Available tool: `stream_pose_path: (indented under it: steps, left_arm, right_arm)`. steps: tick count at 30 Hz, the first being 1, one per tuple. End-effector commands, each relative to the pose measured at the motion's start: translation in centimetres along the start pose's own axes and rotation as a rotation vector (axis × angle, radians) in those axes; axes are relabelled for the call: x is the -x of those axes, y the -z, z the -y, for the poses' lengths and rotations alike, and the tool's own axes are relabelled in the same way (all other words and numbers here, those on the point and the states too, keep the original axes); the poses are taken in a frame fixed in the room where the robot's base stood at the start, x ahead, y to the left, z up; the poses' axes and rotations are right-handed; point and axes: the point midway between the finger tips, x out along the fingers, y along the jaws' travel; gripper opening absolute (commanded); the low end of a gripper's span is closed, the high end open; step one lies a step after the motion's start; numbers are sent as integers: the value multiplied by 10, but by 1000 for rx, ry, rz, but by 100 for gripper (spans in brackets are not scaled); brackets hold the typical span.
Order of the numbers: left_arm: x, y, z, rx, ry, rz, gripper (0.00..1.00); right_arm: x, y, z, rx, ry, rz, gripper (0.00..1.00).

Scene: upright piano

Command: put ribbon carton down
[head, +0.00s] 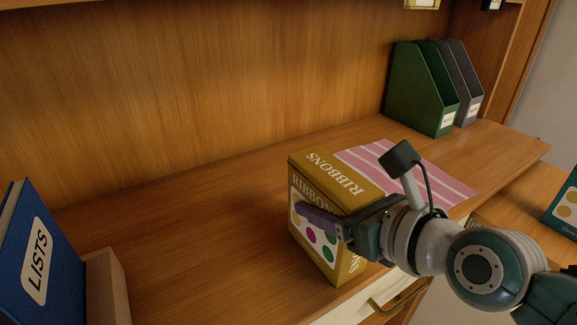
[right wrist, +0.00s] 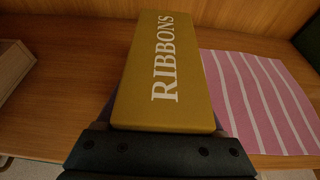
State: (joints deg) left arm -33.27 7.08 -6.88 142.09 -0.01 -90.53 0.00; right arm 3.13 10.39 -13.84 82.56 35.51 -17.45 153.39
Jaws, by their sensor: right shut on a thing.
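The ribbon carton (head: 325,171) is an upright mustard-yellow box with white RIBBONS lettering and coloured dots. It is over the wooden shelf, just left of the pink striped mat (head: 440,183) and near the shelf's front edge. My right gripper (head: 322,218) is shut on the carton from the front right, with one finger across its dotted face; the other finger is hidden. In the right wrist view the carton's top (right wrist: 165,70) lies straight ahead, with the mat (right wrist: 262,105) to its right. I cannot tell whether the carton's base touches the shelf. My left gripper is out of view.
A blue LISTS binder (head: 42,250) and a wooden block (head: 105,285) stand at the left. Green (head: 420,88) and grey (head: 465,85) magazine files stand at the back right. The shelf (head: 190,220) between block and carton is clear. A drawer handle (head: 400,297) is below the front edge.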

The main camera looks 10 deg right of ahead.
Motion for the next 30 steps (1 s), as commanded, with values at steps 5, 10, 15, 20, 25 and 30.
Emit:
stream_pose_path:
  steps: [5,10,15,20,25,30]
  left_arm:
    - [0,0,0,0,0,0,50]
    - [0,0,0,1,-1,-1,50]
    - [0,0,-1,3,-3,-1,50]
    - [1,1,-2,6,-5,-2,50]
    - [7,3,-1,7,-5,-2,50]
    - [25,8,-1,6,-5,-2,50]
  right_arm:
    - [0,0,0,0,0,-1,22]
    - [0,0,0,0,0,-1,3]
    - [0,-1,0,0,1,2,0]
    - [0,-2,0,0,1,2,0]
    - [4,-12,0,-2,0,4,0]
    - [16,-40,0,-3,1,7,0]
